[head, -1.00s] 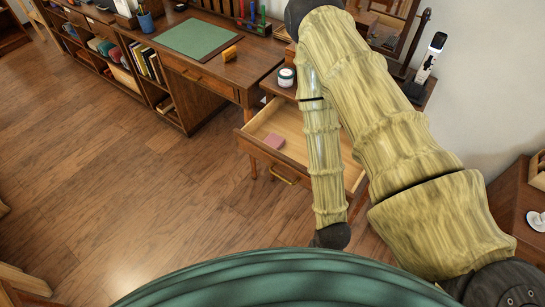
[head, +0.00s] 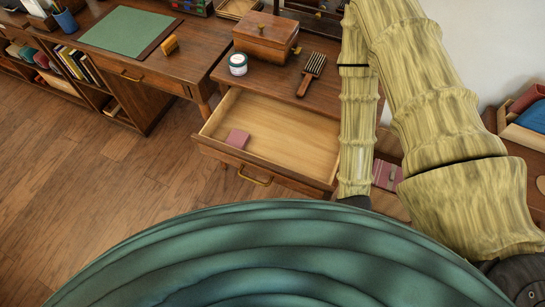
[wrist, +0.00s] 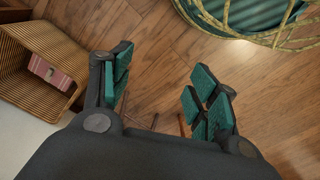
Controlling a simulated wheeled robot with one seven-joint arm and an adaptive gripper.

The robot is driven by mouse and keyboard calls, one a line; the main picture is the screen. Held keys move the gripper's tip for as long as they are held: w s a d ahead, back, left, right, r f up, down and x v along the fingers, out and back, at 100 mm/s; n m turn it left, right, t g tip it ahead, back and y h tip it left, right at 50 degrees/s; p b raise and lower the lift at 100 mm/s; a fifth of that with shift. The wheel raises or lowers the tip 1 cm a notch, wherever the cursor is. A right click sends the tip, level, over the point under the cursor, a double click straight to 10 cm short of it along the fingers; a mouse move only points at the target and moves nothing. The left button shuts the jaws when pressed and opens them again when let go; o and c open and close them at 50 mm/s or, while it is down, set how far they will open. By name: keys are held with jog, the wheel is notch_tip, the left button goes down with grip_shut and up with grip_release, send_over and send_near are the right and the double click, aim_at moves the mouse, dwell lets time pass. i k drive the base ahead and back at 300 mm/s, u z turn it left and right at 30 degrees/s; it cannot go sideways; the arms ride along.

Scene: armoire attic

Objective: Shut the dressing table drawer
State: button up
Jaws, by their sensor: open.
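The dressing table drawer (head: 290,138) is pulled well out in the head view, with its brass handle (head: 255,177) on the front panel. The dressing table top (head: 270,81) is behind the drawer. My arm hangs along the drawer's right side in the head view, and the gripper end is hidden there. In the wrist view my gripper (wrist: 165,95) is open and empty, with teal pads spread apart over the wooden floor. The drawer cannot be made out in the wrist view.
A desk (head: 150,65) stands to the left. A wicker basket (wrist: 40,62) holding a pink item is left in the wrist view. Floor in front is clear.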

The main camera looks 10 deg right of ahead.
aim_at(295, 149)
jog(key=z, duration=1.4)
jog(key=k, duration=1)
jog(key=u, duration=0.9)
